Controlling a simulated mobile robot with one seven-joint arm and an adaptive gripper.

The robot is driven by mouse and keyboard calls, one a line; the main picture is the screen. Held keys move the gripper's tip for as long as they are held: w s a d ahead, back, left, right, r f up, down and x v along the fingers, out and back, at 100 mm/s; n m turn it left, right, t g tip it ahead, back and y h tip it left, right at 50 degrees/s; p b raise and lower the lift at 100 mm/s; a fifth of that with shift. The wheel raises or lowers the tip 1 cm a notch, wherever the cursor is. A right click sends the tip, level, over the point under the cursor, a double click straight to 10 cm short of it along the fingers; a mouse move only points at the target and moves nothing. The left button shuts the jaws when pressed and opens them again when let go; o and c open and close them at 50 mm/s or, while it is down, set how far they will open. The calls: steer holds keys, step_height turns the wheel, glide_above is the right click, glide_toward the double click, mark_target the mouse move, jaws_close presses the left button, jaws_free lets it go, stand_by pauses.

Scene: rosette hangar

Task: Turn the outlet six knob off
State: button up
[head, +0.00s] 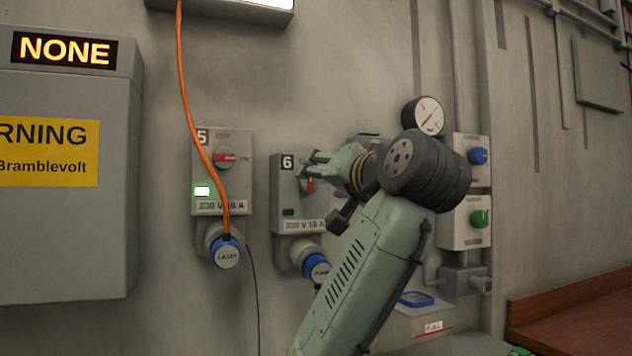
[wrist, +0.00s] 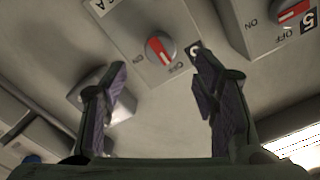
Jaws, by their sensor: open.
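Outlet six (head: 287,215) is a grey wall box marked 6, with its small indicator (head: 288,212) dark. Its grey and red knob (head: 310,185) is partly hidden by my gripper (head: 309,164) in the head view; the red bar looks roughly upright there. In the wrist view the knob (wrist: 160,49) shows whole, beyond and between my open, empty fingertips (wrist: 160,68). Its red bar slants down to the right, and the lower end points towards the lower label, too small to read surely. The fingers look apart from the knob.
Outlet five (head: 240,175) is left of outlet six, with its green indicator lit and an orange cable (head: 190,110) into its plug. A blue plug (head: 318,267) sits below outlet six. A gauge (head: 429,116) and boxes with blue and green knobs (head: 479,218) are to the right.

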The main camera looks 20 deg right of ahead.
steer(key=s, duration=0.5)
steer(key=shift+s, duration=0.1)
steer(key=shift+d+f, duration=0.1)
stand_by(0.3)
